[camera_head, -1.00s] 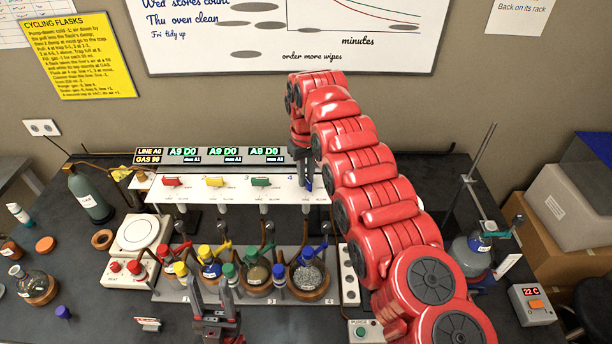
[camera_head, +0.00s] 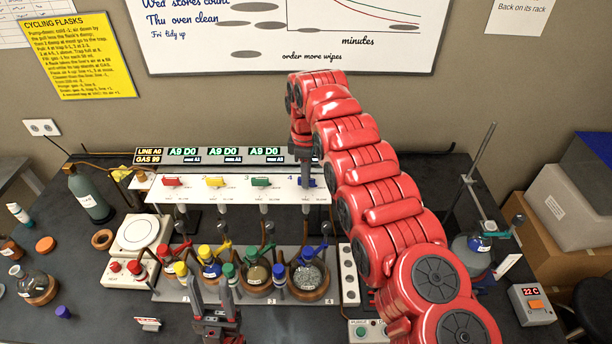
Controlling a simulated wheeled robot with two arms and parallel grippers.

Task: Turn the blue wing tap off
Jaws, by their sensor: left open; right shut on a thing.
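The blue wing tap (camera_head: 312,184) is at the right end of the white panel, by the number 4. Its handle now lies roughly sideways, like the other panel taps, and is partly hidden by my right gripper (camera_head: 306,176). My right gripper reaches down from above and is shut on the blue wing tap. My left gripper (camera_head: 212,288) is open and empty at the front, before the flask rack, well apart from the blue tap.
Red (camera_head: 172,182), yellow (camera_head: 215,182) and green (camera_head: 260,182) taps share the white panel (camera_head: 236,196). Flasks with coloured taps stand in the rack (camera_head: 258,300) below. My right arm hides much of the bench's middle right. A display strip (camera_head: 285,155) runs behind.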

